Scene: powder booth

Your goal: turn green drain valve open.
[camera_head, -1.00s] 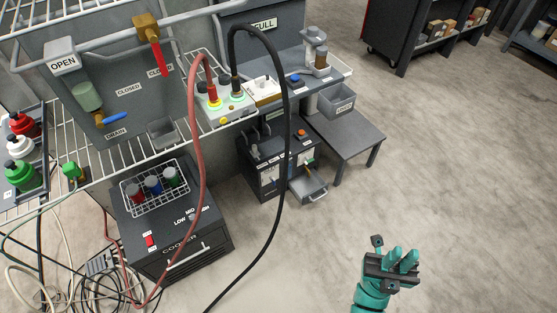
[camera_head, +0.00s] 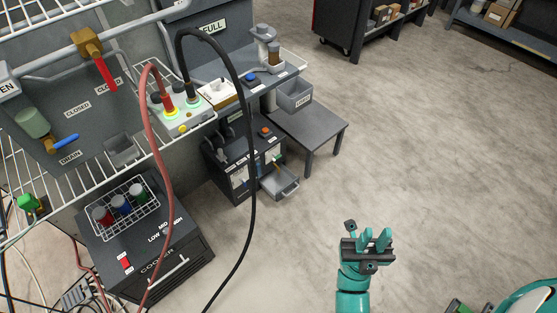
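The drain fitting is in the head view at the left, on the grey panel by a DRAIN label (camera_head: 70,157). It has a pale green cylinder (camera_head: 33,123), a brass body (camera_head: 49,146) and a blue lever (camera_head: 66,141) pointing right and slightly up. A bright green fitting (camera_head: 30,203) sits lower left by the wire shelf. I cannot tell which part the task calls the green valve. My gripper (camera_head: 375,240) is at lower right over bare floor, far from the panel. Its two teal fingers stand apart with nothing between them.
A brass valve with a red lever (camera_head: 103,70) is above, by CLOSED labels. A red hose (camera_head: 168,200) and a black hose (camera_head: 252,150) hang in front of the shelf. A cooler (camera_head: 150,235) and a low grey table (camera_head: 305,122) stand below.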

